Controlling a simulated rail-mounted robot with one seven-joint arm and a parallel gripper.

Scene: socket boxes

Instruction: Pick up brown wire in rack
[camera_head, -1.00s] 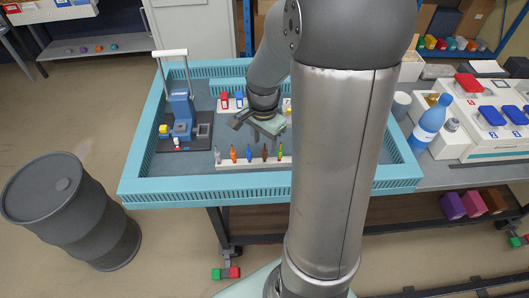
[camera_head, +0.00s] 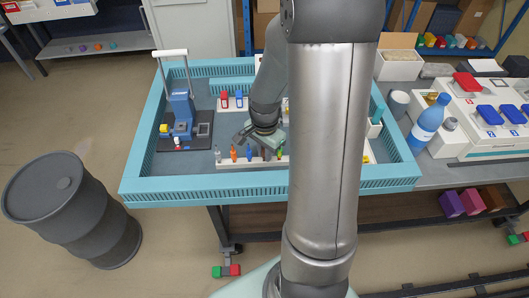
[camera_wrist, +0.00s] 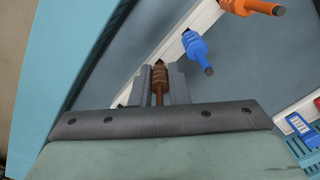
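The brown wire (camera_wrist: 159,76) has a ribbed handle and a thin tip pointing toward the wrist camera. It stands in the white wire rack (camera_wrist: 178,44), at the end of the row visible in the wrist view. My gripper (camera_wrist: 160,82) has its two grey fingers close against both sides of the brown handle, with almost no gap. In the head view, my gripper (camera_head: 262,147) is low over the rack's right part and hides the brown wire there.
A blue wire (camera_wrist: 197,52) and an orange wire (camera_wrist: 252,7) stand beside the brown one. A green wire (camera_head: 280,153) is close on the other side. A blue press-like device (camera_head: 181,113) stands at left. The teal tray wall (camera_head: 225,190) runs in front.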

